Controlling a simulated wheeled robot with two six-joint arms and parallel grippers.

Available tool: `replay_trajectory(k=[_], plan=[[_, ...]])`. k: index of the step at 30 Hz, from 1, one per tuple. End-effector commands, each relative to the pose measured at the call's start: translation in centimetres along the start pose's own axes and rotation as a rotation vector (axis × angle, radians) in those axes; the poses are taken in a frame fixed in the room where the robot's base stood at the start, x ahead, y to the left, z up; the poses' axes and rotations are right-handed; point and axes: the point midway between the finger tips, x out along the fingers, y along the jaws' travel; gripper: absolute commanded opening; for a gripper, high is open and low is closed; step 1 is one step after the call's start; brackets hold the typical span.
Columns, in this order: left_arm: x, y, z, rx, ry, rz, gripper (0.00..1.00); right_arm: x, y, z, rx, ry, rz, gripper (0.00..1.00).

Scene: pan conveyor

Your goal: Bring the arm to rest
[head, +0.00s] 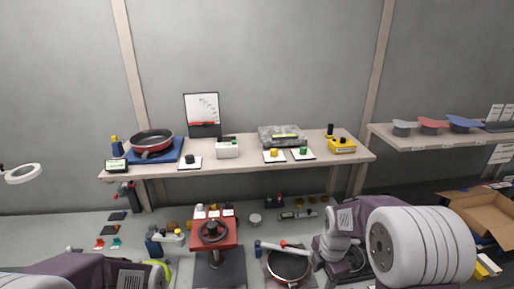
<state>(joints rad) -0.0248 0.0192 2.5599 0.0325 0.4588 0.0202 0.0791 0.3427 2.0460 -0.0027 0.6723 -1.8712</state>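My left arm comes in along the bottom left edge, and its gripper does not show. My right arm fills the lower right with large white joints; past its wrist a dark part shows, but I cannot make out the fingers or whether they hold anything. A dark pan with a red rim (288,264) lies at the bottom centre, beside the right arm's wrist. Another dark pan with a red outside (152,141) sits on a blue mat (172,155) at the left of the shelf.
A red stand with a dark round top (212,232) rises left of the lower pan. The long shelf (237,167) carries small boxes, buttons and a framed chart (202,108). A cardboard box (482,215) stands at far right.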

Motion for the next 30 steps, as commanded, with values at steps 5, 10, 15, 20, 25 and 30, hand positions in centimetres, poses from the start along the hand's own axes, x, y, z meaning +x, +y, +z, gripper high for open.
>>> replay_trajectory(k=[5, 10, 15, 20, 25, 30], plan=[[0.0, 0.0, 0.0, 0.000, 0.000, 0.000, 0.42, -1.9, -5.3, -4.4, 0.525, 0.018, 0.034, 0.52], [0.0, 0.0, 0.0, 0.000, 0.000, 0.000, 0.42, -1.1, -9.6, -6.0, 1.163, 0.032, 0.013, 0.52], [0.0, 0.0, 0.0, 0.000, 0.000, 0.000, 0.42, -0.3, -10.8, -6.2, 1.647, 0.032, -0.002, 0.52], [0.0, 0.0, 0.0, 0.000, 0.000, 0.000, 0.42, -0.3, -10.6, -6.2, 1.813, 0.040, 0.003, 0.52], [0.0, 0.0, 0.0, 0.000, 0.000, 0.000, 0.42, -0.3, -10.5, -6.2, 1.822, 0.040, 0.003, 0.52], [0.0, 0.0, 0.0, 0.000, 0.000, 0.000, 0.42, -0.3, -10.5, -6.2, 1.820, 0.039, 0.003, 0.52]])
